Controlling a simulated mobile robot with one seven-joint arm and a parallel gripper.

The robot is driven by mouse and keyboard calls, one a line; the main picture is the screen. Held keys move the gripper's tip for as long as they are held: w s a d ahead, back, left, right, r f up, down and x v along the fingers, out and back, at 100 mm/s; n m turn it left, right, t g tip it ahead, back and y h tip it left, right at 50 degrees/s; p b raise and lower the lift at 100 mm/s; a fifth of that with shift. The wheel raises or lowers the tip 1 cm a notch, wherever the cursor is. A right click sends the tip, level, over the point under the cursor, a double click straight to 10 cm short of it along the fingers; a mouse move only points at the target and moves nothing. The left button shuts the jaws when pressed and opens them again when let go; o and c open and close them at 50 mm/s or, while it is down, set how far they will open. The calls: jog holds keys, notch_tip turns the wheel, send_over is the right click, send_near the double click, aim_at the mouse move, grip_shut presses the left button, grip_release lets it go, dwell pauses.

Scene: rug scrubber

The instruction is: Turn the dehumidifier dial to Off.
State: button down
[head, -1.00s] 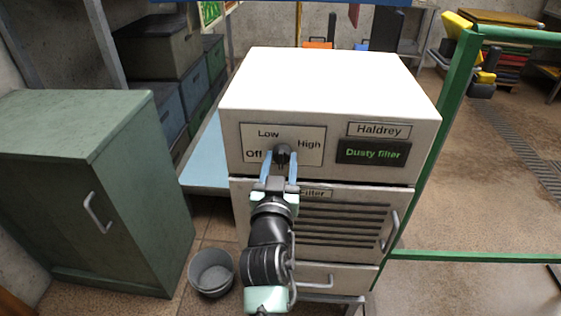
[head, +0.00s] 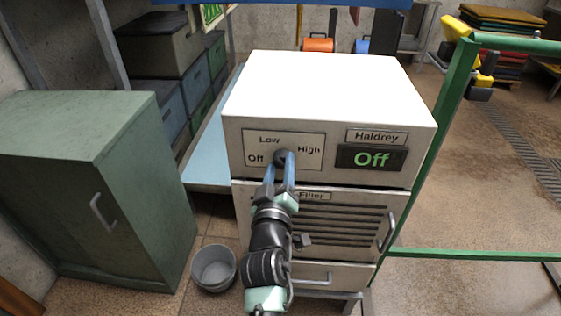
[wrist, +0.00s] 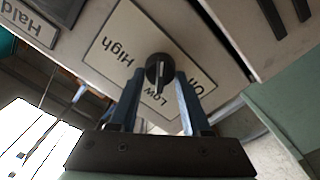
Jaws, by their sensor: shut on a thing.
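The dehumidifier is a white box-shaped machine (head: 325,85) with a dial plate (head: 309,138) marked Off, Low and High. In the head view the dial (head: 281,155) is partly hidden by my fingers. My gripper (head: 282,164) is shut on the dial, one blue finger on each side.
Below the dial is a slatted filter panel (head: 330,228) with a handle on its right. A green cabinet (head: 90,190) stands at left, a grey bucket (head: 213,268) on the floor beside it. A green rail frame (head: 440,140) stands at right.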

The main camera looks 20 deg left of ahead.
jog(key=shift+a+n+p, duration=0.1)
jog(key=shift+n+p, duration=0.75)
jog(key=shift+n, duration=1.45)
jog(key=shift+c, duration=1.8)
grip_release()
jog(key=p+v, duration=0.7)
jog(key=v, duration=0.6)
